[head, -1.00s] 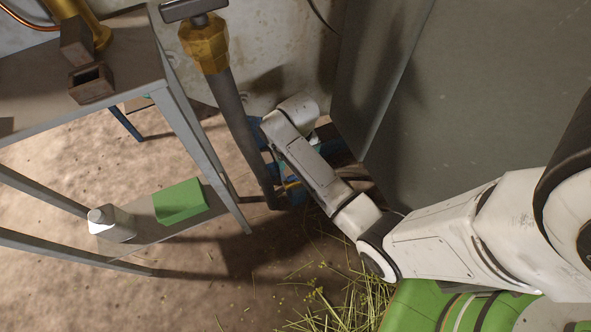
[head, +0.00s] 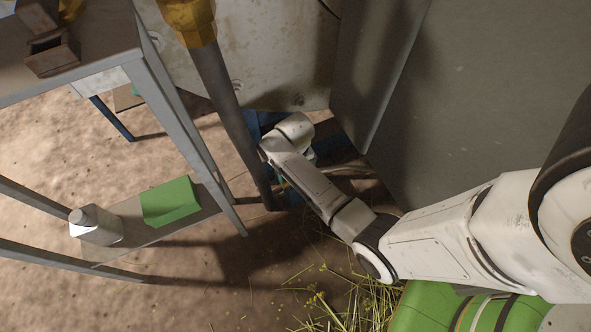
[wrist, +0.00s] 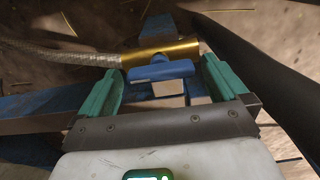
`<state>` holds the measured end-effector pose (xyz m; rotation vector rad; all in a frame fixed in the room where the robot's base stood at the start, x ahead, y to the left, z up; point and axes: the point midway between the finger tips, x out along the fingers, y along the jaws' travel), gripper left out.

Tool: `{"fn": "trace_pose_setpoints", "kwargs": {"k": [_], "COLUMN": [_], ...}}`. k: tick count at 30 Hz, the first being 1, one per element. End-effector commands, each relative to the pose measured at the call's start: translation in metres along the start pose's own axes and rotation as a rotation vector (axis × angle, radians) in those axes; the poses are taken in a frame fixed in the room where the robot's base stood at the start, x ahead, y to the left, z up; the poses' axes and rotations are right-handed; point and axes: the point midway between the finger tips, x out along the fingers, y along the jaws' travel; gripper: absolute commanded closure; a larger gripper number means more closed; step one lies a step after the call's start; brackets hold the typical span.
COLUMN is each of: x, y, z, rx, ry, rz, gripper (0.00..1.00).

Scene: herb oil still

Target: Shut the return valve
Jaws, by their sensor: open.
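In the wrist view a brass valve body (wrist: 178,47) carries a blue bar handle (wrist: 160,71), which lies crosswise. My gripper (wrist: 163,66) is open, with one teal finger on either side of the blue handle. The handle sits between the fingertips; I cannot tell whether either finger touches it. A braided hose (wrist: 60,55) runs into the left end of the brass body. In the head view my wrist hides the handle and the fingers. No label shows that names this valve.
A dark upright pipe with a brass fitting (head: 188,20) stands just left of my arm. A grey metal bench (head: 178,125) is further left; its lower shelf holds a green block (head: 170,203) and a white bottle (head: 96,225). A large grey panel (head: 470,90) stands right.

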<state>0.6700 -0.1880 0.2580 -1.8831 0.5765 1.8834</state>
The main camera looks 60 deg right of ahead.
Motion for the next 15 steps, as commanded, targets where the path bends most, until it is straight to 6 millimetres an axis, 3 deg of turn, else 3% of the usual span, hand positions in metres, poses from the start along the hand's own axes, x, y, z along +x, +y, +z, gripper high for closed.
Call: {"fn": "trace_pose_setpoints", "kwargs": {"k": [5,15], "x": [-0.0004,-0.0004], "y": [0.0000,0.0001], "z": [-0.0001,0.0000], "rx": [0.000,0.000], "ry": [0.000,0.000], "rz": [0.000,0.000], "gripper": [0.00,0.32]}}
